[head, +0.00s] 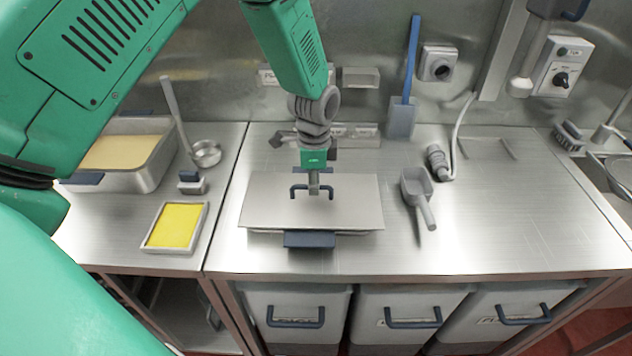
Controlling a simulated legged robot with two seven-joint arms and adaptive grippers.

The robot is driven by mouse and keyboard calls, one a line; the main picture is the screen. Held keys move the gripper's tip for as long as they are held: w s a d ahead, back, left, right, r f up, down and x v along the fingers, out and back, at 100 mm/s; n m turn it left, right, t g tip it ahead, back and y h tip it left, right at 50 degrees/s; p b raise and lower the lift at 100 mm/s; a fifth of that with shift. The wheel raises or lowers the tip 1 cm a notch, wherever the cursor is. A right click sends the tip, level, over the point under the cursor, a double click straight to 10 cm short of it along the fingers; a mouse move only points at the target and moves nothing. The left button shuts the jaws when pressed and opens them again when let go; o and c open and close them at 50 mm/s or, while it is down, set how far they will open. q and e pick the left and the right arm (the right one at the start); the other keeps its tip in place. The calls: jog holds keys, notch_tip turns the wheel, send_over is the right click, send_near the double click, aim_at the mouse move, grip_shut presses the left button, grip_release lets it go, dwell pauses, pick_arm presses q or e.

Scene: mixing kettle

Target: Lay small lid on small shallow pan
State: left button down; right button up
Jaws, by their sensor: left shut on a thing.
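The small lid (272,205) is a flat grey metal rectangle with a dark blue bar handle. My left gripper (314,187) comes down from above and is shut on that handle at the lid's middle. The small shallow pan (309,240) is directly under the lid. The lid looks about level and roughly lined up with the pan. I cannot tell whether it touches the rim. My right gripper is not in view.
A grey scoop (415,190) lies right of the pan. A tray of yellow stuff (175,226), a deeper pan (150,176) and a ladle (205,153) are on the left counter. A blue-handled paddle (402,118) leans at the wall. The counter's right side is mostly clear.

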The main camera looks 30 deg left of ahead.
pick_arm(q)
jog(key=shift+a, duration=0.25)
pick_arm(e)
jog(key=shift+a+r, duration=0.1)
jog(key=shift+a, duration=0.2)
pick_arm(q)
jog(key=shift+d, duration=0.1)
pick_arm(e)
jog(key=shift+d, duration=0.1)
pick_arm(q)
jog(key=shift+d+f, duration=0.2)
jog(key=shift+d, duration=0.2)
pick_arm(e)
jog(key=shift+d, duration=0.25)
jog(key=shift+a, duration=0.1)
pick_arm(q)
jog(key=c, duration=1.5)
grip_release()
jog(key=shift+a+f, duration=0.1)
jog(key=shift+a, duration=0.1)
jog(key=shift+c, duration=0.2)
jog(key=o, duration=0.5)
jog(key=shift+d, duration=0.1)
